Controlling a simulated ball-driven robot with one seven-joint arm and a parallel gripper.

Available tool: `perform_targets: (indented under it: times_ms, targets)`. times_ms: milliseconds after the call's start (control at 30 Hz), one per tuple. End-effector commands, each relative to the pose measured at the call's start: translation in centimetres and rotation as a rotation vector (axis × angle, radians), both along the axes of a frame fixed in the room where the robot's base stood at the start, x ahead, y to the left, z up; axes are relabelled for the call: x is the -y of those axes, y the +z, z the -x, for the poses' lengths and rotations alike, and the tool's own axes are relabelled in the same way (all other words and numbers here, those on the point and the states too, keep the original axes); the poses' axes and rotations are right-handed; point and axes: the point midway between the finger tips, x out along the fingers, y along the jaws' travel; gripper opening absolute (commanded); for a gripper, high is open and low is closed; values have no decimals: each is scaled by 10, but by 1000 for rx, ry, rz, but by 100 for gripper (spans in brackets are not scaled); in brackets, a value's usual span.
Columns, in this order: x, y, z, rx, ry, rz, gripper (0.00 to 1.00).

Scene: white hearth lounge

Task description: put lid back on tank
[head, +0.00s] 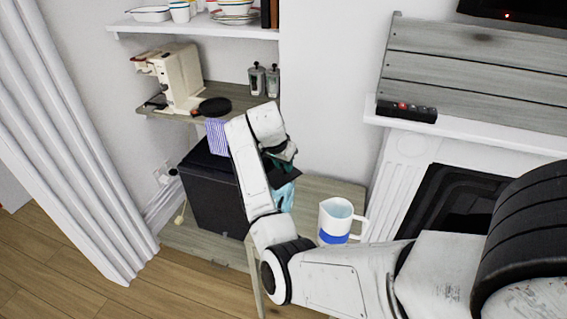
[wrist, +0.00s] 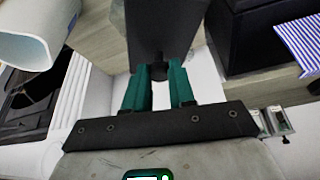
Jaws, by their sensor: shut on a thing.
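My gripper (head: 273,163), with teal fingers in the wrist view (wrist: 160,84), is shut on the knob of a dark flat lid (wrist: 165,28). The lid also shows in the head view (head: 281,177), tilted, below the gripper. A light-blue translucent vessel, apparently the tank (head: 284,196), stands on the low wooden surface just under and behind the lid. My arm hides part of it. In the wrist view the lid covers most of that spot, so I cannot tell whether lid and tank touch.
A white-and-blue jug (head: 336,220) stands to the right, close to my arm. A black cabinet (head: 212,190) with a striped cloth (head: 217,135) is to the left. A coffee machine (head: 180,80) and black pan (head: 212,107) occupy the shelf above. A fireplace is right.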

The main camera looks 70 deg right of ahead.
Motion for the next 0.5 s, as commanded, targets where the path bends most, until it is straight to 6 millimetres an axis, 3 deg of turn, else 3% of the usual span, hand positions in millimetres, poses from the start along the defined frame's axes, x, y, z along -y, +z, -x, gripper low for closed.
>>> perform_targets:
  times_ms: [267, 300, 500]
  targets:
    - [0, 0, 0, 0, 0, 0, 0]
    - [0, 0, 0, 0, 0, 0, 28]
    - [0, 0, 0, 0, 0, 0, 47]
